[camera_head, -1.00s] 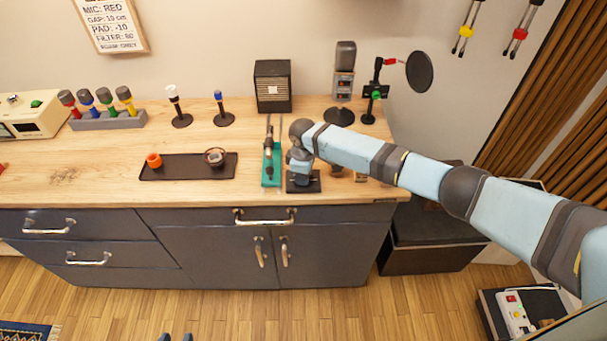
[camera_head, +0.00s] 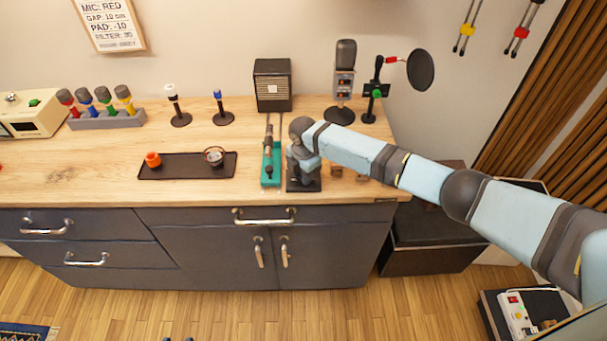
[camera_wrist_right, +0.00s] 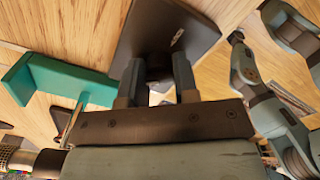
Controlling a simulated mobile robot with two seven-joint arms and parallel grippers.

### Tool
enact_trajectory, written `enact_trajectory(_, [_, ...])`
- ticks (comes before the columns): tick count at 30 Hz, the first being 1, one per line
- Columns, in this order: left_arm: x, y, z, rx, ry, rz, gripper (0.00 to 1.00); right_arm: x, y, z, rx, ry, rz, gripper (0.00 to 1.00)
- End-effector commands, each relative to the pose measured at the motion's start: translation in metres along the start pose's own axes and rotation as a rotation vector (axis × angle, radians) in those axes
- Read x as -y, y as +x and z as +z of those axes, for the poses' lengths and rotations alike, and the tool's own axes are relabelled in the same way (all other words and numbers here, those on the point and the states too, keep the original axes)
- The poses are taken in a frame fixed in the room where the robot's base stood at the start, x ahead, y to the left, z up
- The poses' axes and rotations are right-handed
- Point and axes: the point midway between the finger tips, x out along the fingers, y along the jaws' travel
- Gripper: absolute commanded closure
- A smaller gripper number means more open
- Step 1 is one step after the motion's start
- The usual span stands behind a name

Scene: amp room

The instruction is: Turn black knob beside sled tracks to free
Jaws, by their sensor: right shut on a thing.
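The black knob (camera_wrist_right: 158,66) stands on a dark base plate (camera_wrist_right: 190,38), which also shows on the counter in the head view (camera_head: 314,186). My right gripper (camera_wrist_right: 159,72) is shut on the knob, one finger on each side, and points down at the plate. In the head view my right gripper (camera_head: 302,172) hides the knob, and its marking cannot be read. The teal sled tracks (camera_head: 267,178) lie just left of the plate; their teal base also shows in the right wrist view (camera_wrist_right: 65,78). Two dark tips of my left gripper (camera_head: 177,339) barely show at the bottom edge, apart.
A dark tray (camera_head: 185,170) with an orange piece (camera_head: 153,160) and a round cup lies left of the tracks. A speaker box (camera_head: 272,85), microphone (camera_head: 344,75) and pop filter (camera_head: 421,70) stand behind. Small wooden pieces (camera_head: 362,174) sit right of the plate.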

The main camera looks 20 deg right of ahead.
Motion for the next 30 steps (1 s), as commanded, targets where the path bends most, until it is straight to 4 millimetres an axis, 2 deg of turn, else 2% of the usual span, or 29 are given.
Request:
enact_trajectory(18, [0.000,0.013,0.005,-0.013,0.003,0.005,0.57,-0.001,0.000,0.001,0.001,-0.574,0.001,0.96])
enact_trajectory(30, [-0.003,0.016,0.013,-0.005,0.002,0.011,0.57,-0.001,-0.001,0.000,0.001,-0.830,0.002,0.96])
